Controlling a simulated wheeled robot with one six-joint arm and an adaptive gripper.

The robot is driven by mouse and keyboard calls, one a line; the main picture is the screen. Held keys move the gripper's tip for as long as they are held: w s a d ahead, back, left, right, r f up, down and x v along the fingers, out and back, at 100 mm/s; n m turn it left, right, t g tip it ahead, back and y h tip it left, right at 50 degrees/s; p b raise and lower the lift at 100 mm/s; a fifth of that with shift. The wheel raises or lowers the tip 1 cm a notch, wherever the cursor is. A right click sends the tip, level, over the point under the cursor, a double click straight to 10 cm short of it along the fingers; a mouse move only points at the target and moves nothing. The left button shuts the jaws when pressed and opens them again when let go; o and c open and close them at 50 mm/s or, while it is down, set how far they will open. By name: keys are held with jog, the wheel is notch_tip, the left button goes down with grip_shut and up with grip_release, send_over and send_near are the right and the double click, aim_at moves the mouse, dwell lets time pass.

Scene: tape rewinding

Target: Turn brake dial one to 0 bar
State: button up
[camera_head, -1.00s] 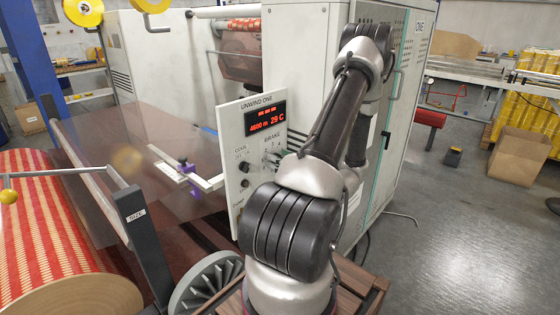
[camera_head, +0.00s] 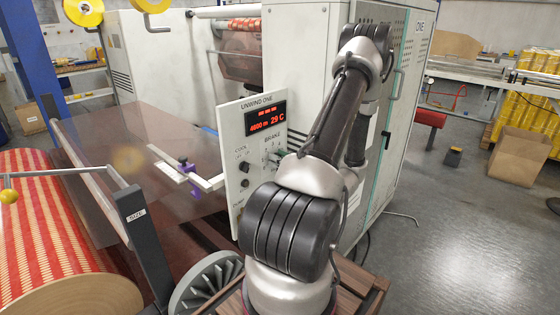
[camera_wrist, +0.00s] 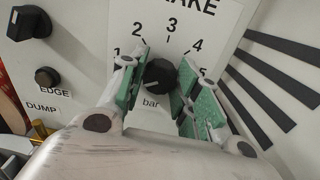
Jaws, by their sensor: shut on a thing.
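The brake dial (camera_wrist: 160,74) is a round black knob on the white panel in the wrist view. Its scale shows 1, 2, 3, 4 and 5, with "bar" below. A small light mark shows on the knob's lower left. The 0 is not visible. My gripper (camera_wrist: 158,82) has its green-padded fingers on either side of the knob, shut on it. In the head view the panel (camera_head: 241,187) stands left of my arm, and the arm hides most of the dial area.
A black knob (camera_wrist: 30,22) and an EDGE button (camera_wrist: 46,77) lie left of the dial. A red display (camera_head: 266,120) sits at the panel's top. A purple-clamped white bar (camera_head: 165,160) lies left of the panel. A grey cabinet (camera_head: 300,60) stands behind.

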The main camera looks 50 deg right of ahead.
jog(key=o, duration=1)
jog(key=shift+c, duration=0.2)
jog(key=shift+s+f, duration=0.1)
jog(key=shift+s, duration=0.3)
jog(key=shift+o, duration=0.5)
jog(key=s, duration=1.1)
jog(key=shift+s, duration=0.15)
